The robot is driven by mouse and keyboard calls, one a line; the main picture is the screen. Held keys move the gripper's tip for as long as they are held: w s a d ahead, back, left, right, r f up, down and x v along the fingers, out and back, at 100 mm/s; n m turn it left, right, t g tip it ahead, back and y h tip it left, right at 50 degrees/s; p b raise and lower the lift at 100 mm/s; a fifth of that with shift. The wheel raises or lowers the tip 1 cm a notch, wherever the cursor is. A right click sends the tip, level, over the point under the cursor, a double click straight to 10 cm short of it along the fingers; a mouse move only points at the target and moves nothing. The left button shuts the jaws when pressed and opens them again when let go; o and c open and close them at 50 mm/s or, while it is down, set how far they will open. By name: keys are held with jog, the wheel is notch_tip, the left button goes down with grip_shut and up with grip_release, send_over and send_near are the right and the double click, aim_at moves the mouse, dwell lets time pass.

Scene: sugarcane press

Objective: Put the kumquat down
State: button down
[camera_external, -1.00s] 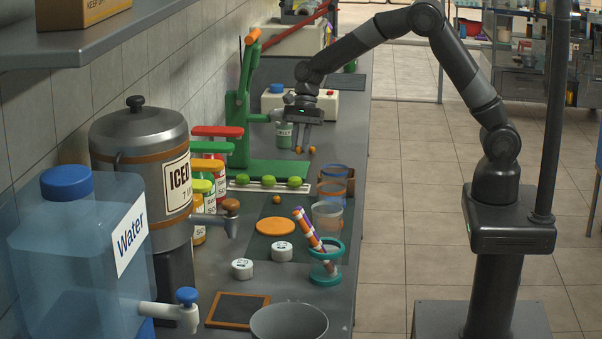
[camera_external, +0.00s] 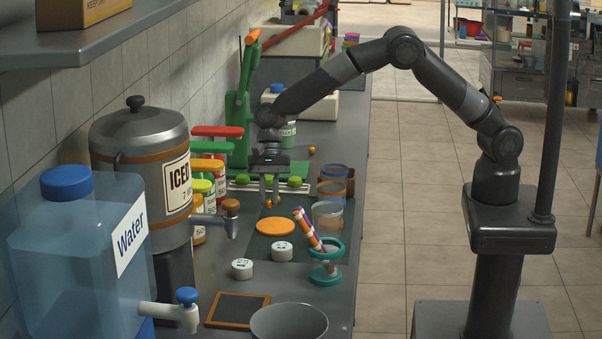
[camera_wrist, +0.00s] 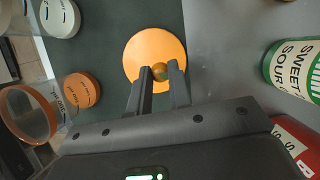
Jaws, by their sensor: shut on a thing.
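My gripper (camera_external: 268,200) hangs with its fingers pointing down over the dark green mat (camera_external: 262,248), just behind the round orange board (camera_external: 275,227) in the external view. It is shut on a small orange kumquat (camera_external: 267,203) at its fingertips. In the wrist view the kumquat (camera_wrist: 160,71) sits between the fingertips (camera_wrist: 160,72), against the round orange board (camera_wrist: 140,45). The exact gap below the kumquat cannot be told. Another kumquat (camera_external: 312,150) lies farther back on the counter.
Several green limes (camera_external: 242,179) line a rack behind my gripper. Clear cups (camera_external: 327,214) stand to the right and bottles (camera_external: 199,220) to the left. White tins (camera_external: 282,251) and a teal-rimmed holder (camera_external: 326,273) stand nearer. The green press (camera_external: 240,110) is behind.

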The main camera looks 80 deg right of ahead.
aim_at(268, 223)
jog(key=shift+w+a+f, duration=0.1)
jog(key=shift+a+f, duration=0.3)
jog(key=shift+a, duration=0.05)
jog(key=shift+f, duration=1.9)
jog(key=shift+f, duration=0.15)
jog(key=c, duration=1.3)
grip_release()
jog(key=v, duration=1.2)
jog(key=shift+d+r, duration=0.1)
jog(key=shift+r, duration=0.2)
